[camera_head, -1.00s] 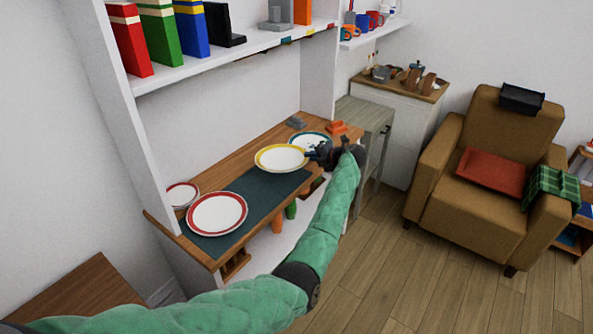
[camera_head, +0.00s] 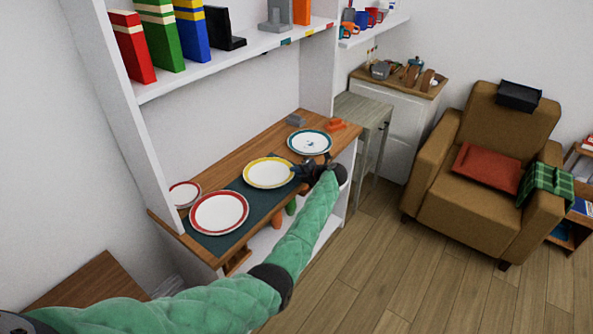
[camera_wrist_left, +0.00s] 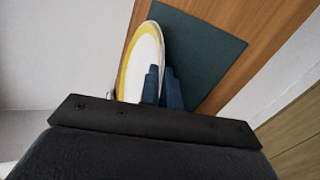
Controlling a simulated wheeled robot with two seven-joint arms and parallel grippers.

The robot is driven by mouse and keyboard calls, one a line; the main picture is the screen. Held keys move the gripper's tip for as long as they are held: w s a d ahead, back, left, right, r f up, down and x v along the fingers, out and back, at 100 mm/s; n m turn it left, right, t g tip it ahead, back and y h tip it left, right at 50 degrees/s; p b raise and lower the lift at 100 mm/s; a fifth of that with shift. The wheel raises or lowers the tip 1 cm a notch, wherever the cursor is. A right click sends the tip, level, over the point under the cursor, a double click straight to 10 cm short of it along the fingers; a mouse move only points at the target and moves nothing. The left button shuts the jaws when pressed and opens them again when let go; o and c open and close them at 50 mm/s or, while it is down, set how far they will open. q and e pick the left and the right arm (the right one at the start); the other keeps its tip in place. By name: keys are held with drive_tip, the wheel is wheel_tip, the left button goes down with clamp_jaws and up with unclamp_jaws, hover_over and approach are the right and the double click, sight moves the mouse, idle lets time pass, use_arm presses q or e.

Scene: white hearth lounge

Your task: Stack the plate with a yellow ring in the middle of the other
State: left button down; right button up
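The plate with a yellow ring (camera_head: 268,173) is white, over the dark mat's right part; it also shows in the left wrist view (camera_wrist_left: 143,62). My left gripper (camera_head: 300,172) is at its right rim. In the left wrist view its blue fingers (camera_wrist_left: 163,86) are close together with the rim between them. Whether the plate touches the mat is hard to tell. A plate with a red ring (camera_head: 219,213) lies on the mat's left part, apart from the yellow one. A plate with a teal ring (camera_head: 309,142) lies to the right. My right gripper is not in view.
The dark mat (camera_head: 256,200) lies on a wooden counter (camera_head: 225,177). More red-ringed plates (camera_head: 183,194) sit at its left end, by the white upright panel. Grey (camera_head: 296,120) and orange (camera_head: 337,125) objects lie at the right back. A shelf with books (camera_head: 163,35) hangs above.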

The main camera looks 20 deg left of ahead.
use_arm(q)
drive_tip(key=c, duration=1.6)
unclamp_jaws()
drive_tip(key=shift+s+f, duration=0.1)
drive_tip(key=shift+f, duration=0.2)
